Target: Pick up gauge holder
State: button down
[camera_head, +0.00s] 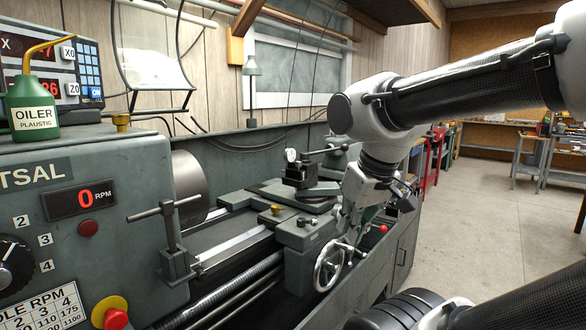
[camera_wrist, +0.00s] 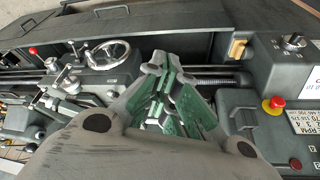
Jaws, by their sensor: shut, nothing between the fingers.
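A dark block with a small round white dial (camera_head: 291,155) stands on the tool post on the lathe carriage, in the middle of the head view. It looks like the gauge holder, but I cannot be sure. My gripper (camera_head: 347,236) hangs at the front of the carriage, to the right of and nearer than that block, pointing down near the handwheel. In the wrist view my gripper (camera_wrist: 160,66) shows its green-sided fingers closed together and empty, above the lathe bed. I cannot pick out the gauge holder clearly in the wrist view.
The carriage handwheel (camera_head: 329,266) and a red-knobbed lever (camera_head: 383,229) are close to my gripper. A T-handled clamp (camera_head: 172,240) stands on the bed by the chuck (camera_head: 190,185). An oiler bottle (camera_head: 32,103) stands on the headstock. Open floor (camera_head: 480,200) lies to the right.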

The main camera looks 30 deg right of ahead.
jog(key=c, duration=2.2)
grip_release()
jog(key=o, duration=0.3)
jog(key=shift+w+r, duration=0.1)
jog(key=shift+o, duration=0.7)
jog(key=w+d+r+m, duration=0.1)
jog(key=w+r+m, duration=0.1)
jog(key=w+r, duration=0.4)
jog(key=shift+w+d+r+h, duration=0.2)
jog(key=shift+w+d+h, duration=0.2)
jog(key=shift+w, duration=0.7)
jog(key=w+d+r+m+h, duration=0.1)
jog(key=w+d+r+m, duration=0.15)
jog(key=w, duration=0.55)
jog(key=w+d+r+m+h, duration=0.1)
jog(key=w+r, duration=0.3)
jog(key=w, duration=0.4)
jog(key=m+g+h, duration=0.2)
jog(key=m+h, duration=0.1)
jog(key=m, duration=0.5)
send_over(288, 149)
jog(key=a, duration=0.2)
notch_tip(288, 149, down, 3)
jog(key=x, duration=0.7)
jog(key=shift+s+a+f, duration=0.1)
jog(key=shift+s+a, duration=0.1)
jog(key=shift+s, duration=0.2)
